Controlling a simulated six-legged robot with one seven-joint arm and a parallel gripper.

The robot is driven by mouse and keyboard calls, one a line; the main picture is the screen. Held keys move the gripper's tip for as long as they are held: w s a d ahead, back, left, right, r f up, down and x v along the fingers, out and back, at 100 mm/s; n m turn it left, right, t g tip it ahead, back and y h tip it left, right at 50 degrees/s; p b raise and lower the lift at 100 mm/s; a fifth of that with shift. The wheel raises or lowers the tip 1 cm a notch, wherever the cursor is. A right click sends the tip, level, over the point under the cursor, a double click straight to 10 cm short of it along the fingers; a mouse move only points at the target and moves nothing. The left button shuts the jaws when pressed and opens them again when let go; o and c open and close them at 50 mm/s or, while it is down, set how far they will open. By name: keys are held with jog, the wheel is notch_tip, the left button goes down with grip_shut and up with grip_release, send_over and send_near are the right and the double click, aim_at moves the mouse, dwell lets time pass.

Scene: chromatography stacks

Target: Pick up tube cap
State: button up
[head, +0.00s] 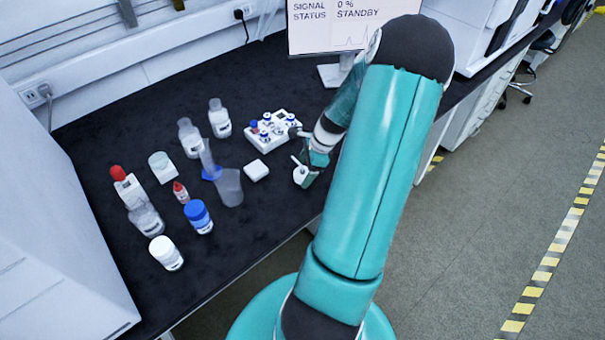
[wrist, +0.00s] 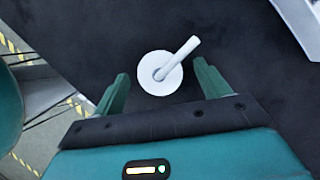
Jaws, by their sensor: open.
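My gripper (wrist: 162,76) is open, with its two green fingers apart in the wrist view. A white round cup with a white rod leaning in it, like a mortar and pestle (wrist: 160,73), shows between and just past the fingertips, not gripped. In the head view this white cup (head: 300,177) stands near the bench's front edge, beside my gripper (head: 312,160). I cannot single out a loose tube cap. A white rack (head: 283,141) holds several small vials with blue and red caps, behind and left of the gripper; my arm may hide part of that area.
A small white block (head: 256,170) lies left of the cup. Several bottles, a clear cylinder (head: 229,187) and a blue-capped jar (head: 198,216) stand on the left of the black bench (head: 262,218). A monitor (head: 322,27) stands behind. The bench front right of the jars is clear.

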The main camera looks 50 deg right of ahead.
jog(key=shift+w+a+f, duration=0.1)
jog(key=shift+f, duration=0.2)
jog(key=c, duration=1.1)
jog(key=shift+r, duration=0.2)
jog(key=shift+r, duration=0.25)
notch_tip(320, 180, up, 2)
jog(key=shift+r, duration=0.1)
jog(key=s+a+r, duration=0.2)
jog(key=s+r, duration=0.1)
jog(key=s, duration=0.1)
jog(key=s+a+r, duration=0.2)
jog(key=s+r, duration=0.1)
jog(key=s, duration=0.1)
jog(key=s+a+r, duration=0.2)
jog(key=s+r, duration=0.2)
jog(key=shift+a, duration=0.35)
